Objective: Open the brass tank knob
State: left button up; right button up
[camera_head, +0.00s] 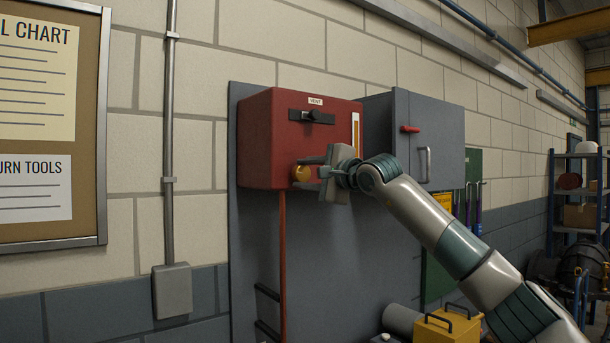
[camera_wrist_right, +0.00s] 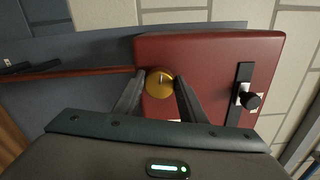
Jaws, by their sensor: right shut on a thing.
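The brass knob (camera_head: 301,173) sits low on the front of the red tank (camera_head: 270,125), which is mounted on a grey wall panel. My right gripper (camera_head: 312,173) reaches in from the right and is shut on the brass knob. In the right wrist view the knob (camera_wrist_right: 159,83) shows as a round brass disc with a short light mark on its face, between the tips of the two dark fingers (camera_wrist_right: 160,90). My left gripper is in neither view.
A black lever (camera_head: 312,117) under a small label is on the tank's upper front. A grey cabinet (camera_head: 428,138) with a red handle stands right of the tank. A red pipe (camera_head: 282,265) runs down below it. A yellow box (camera_head: 447,328) is at the bottom.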

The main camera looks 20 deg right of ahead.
aim_at(303, 175)
dwell(0.4)
jog(key=o, duration=1)
jog(key=shift+s+d+f+b, duration=0.15)
jog(key=shift+s+b, duration=0.25)
jog(key=shift+s, duration=0.1)
jog(key=b+v, duration=0.1)
jog(key=v, duration=0.2)
jog(key=shift+s+d+b, duration=0.1)
jog(key=shift+b, duration=0.25)
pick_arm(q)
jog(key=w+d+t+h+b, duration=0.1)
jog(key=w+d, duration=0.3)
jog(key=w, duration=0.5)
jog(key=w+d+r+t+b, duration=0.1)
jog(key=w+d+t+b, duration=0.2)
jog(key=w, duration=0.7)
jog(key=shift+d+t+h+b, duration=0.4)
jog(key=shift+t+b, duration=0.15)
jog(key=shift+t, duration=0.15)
pick_arm(e)
jog(key=v, duration=1.3)
jog(key=shift+s, duration=0.1)
